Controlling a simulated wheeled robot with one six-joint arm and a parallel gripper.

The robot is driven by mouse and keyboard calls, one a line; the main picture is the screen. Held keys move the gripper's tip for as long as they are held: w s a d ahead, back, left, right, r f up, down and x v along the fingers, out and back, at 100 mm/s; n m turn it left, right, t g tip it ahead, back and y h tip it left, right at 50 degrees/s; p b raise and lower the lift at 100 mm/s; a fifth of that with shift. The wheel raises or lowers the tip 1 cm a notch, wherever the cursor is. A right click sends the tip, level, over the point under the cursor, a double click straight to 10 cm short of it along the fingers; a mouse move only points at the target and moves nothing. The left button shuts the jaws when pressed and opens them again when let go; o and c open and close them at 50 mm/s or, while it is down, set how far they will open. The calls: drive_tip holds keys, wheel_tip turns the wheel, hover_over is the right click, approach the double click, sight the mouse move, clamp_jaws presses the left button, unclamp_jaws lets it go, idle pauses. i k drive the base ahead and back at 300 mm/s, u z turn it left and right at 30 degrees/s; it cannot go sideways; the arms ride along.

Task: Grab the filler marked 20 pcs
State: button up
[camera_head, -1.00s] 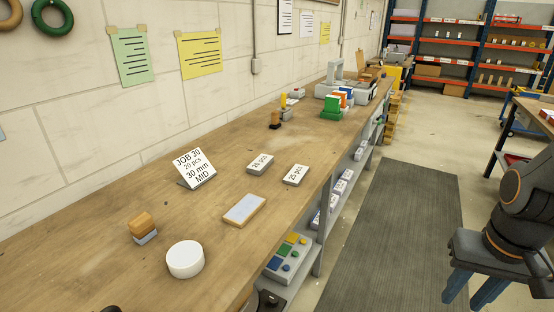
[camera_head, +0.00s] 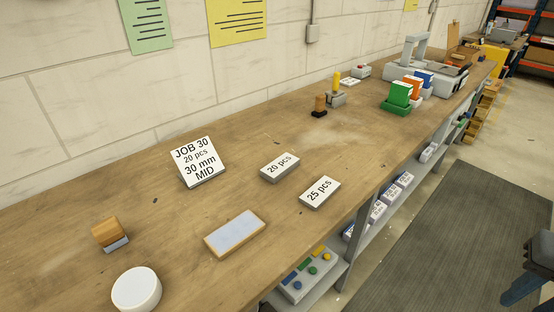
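The filler marked 20 pcs (camera_head: 280,167) is a small grey block with a white labelled top. It lies on the wooden workbench (camera_head: 130,190), right of the JOB 30 card. A similar block marked 25 pcs (camera_head: 320,192) lies just right of it and nearer the bench's front edge, with a gap between them. My gripper (camera_head: 523,287) shows only in part at the lower right edge, a dark body with a blue finger. It is well away from both blocks, out past the bench front. The rest of it is cut off, so its opening is hidden.
The tilted JOB 30 card (camera_head: 197,162) stands left of the blocks. A wood-framed pad (camera_head: 235,233), a white round puck (camera_head: 137,289) and a wood-topped block (camera_head: 110,233) lie nearer. Green, orange and blue items (camera_head: 403,92) stand farther right. A lower shelf (camera_head: 325,285) holds several boxes.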

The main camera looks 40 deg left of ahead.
sight(274, 171)
drive_tip(key=u, duration=0.6)
drive_tip(key=i, duration=0.7)
drive_tip(key=u, duration=1.1)
drive_tip(key=i, duration=0.35)
drive_tip(key=u, duration=0.35)
